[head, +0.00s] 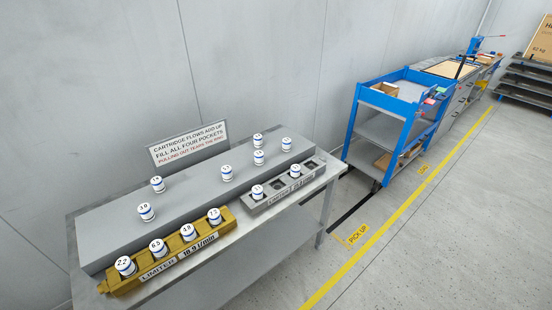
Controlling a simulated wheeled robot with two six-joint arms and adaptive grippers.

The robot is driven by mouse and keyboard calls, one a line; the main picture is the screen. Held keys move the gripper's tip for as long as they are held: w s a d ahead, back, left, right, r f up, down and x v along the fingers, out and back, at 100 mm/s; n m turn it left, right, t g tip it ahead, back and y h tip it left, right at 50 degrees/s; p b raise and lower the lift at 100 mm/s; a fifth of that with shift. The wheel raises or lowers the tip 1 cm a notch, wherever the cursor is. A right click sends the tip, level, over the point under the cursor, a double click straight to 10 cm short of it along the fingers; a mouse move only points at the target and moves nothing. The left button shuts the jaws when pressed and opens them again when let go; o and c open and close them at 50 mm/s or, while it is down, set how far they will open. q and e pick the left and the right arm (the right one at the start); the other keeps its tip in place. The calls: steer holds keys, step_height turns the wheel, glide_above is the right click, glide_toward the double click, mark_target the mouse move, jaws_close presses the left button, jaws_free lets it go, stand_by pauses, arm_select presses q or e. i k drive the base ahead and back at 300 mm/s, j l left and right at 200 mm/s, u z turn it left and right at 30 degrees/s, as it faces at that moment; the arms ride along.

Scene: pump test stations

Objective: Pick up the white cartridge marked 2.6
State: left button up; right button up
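Several white cartridges with dark bands stand upright on the bench. On the raised grey step stand loose ones: far pair (258,140) and (287,143), a cartridge in front of them (259,157), one mid-step (227,173), and two at the left (157,183) and (146,211). The labels are too small to tell which is marked 2.6. The yellow limiter block (185,262) holds a row of cartridges; its nearest (125,265) seems to read 2.2. The grey limiter block (270,207) holds two cartridges and shows two empty pockets. Neither gripper is in view.
A sign (188,143) behind the step says to fill all four pockets and that pulling out tears the ring. A blue cart (352,125) stands to the right of the bench. The floor beyond the yellow line (400,190) is clear.

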mark_target(259, 155)
steer(key=l+u, duration=0.1)
steer(key=u, duration=0.55)
steer(key=i+l+u, duration=0.15)
steer(key=l+u, duration=0.3)
steer(key=l, duration=0.55)
steer(key=l+u, duration=0.5)
steer(key=l, duration=0.45)
